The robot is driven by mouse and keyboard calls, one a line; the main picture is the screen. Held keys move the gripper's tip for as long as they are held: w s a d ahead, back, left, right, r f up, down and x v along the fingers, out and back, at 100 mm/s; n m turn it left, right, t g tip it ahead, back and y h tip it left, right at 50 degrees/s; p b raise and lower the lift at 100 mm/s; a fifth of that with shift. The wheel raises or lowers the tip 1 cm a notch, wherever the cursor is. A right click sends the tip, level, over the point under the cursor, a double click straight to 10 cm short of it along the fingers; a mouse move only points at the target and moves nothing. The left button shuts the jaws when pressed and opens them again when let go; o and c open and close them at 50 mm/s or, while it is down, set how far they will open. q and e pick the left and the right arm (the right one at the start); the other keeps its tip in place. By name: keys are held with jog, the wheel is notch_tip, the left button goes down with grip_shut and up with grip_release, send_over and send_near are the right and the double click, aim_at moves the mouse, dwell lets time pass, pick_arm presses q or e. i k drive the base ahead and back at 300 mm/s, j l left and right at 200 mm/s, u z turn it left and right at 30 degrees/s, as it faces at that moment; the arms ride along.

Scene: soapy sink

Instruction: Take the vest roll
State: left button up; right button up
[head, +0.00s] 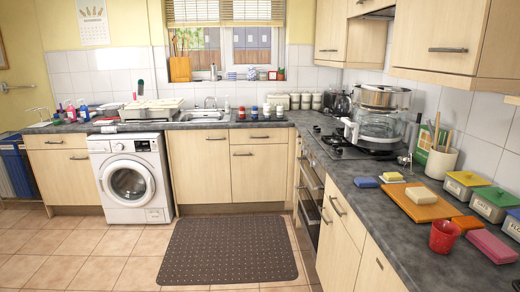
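I cannot make out a vest roll in the head view; the small items on the far counters are too small to tell apart. Neither of my grippers is in view. The grey worktop (345,187) runs along the back wall and down the right side. The sink (204,115) is under the window, with a pale dish rack or tray (152,109) to its left.
A washing machine (130,177) stands under the left counter. Blue bins (17,165) are at far left. A dark mat (229,250) lies on the open tiled floor. On the right counter are an orange board (421,207), a red cup (444,237) and lidded tins (492,205).

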aim_at(268, 115)
jog(key=i+u, duration=0.2)
jog(key=i, duration=1.85)
jog(key=i+z, duration=0.2)
jog(key=i, duration=0.3)
jog(key=i+j+z, duration=0.15)
jog(key=i, duration=0.35)
jog(key=i+j+z, duration=0.2)
jog(key=i, duration=0.3)
jog(key=i+j+z, duration=0.15)
jog(key=i+j, duration=0.2)
jog(key=i, duration=0.1)
